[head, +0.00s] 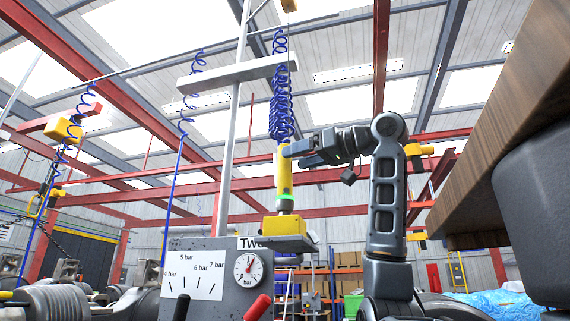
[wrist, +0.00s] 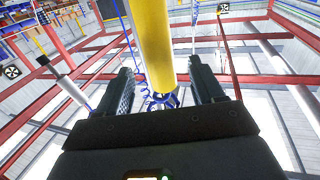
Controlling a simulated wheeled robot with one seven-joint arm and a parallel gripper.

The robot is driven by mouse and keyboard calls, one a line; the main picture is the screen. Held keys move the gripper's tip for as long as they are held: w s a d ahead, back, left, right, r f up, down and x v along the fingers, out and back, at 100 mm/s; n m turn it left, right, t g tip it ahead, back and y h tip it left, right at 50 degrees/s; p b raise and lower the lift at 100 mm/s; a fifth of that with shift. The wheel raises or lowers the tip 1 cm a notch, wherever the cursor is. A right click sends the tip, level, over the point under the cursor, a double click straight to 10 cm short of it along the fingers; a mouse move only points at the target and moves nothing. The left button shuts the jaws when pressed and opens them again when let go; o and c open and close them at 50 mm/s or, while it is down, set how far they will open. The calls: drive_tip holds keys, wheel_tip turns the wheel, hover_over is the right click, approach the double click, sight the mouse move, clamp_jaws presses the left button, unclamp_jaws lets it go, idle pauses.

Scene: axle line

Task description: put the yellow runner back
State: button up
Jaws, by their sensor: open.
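The yellow runner (head: 284,170) hangs upright under a blue coiled hose (head: 281,95). It has a green ring near its lower end. Its grey lower end meets the yellow-and-grey holder (head: 285,225) on top of the grey cabinet; I cannot tell whether it is seated in it. My gripper (head: 291,150) is level with the runner's upper part, coming from the right. In the wrist view the runner (wrist: 152,40) stands between the open fingers of my gripper (wrist: 160,66), with gaps showing on both sides. The fingers are not closed on it.
The grey cabinet (head: 215,260) carries a pressure scale card, a dial gauge (head: 248,268) and levers. A pale post with a crossbar (head: 238,71) stands behind the runner. A wooden-edged top (head: 505,130) overhangs at the right. Other blue hoses hang at the left.

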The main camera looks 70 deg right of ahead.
drive_tip(key=v, duration=0.6)
drive_tip(key=shift+c, duration=0.2)
idle(1.1)
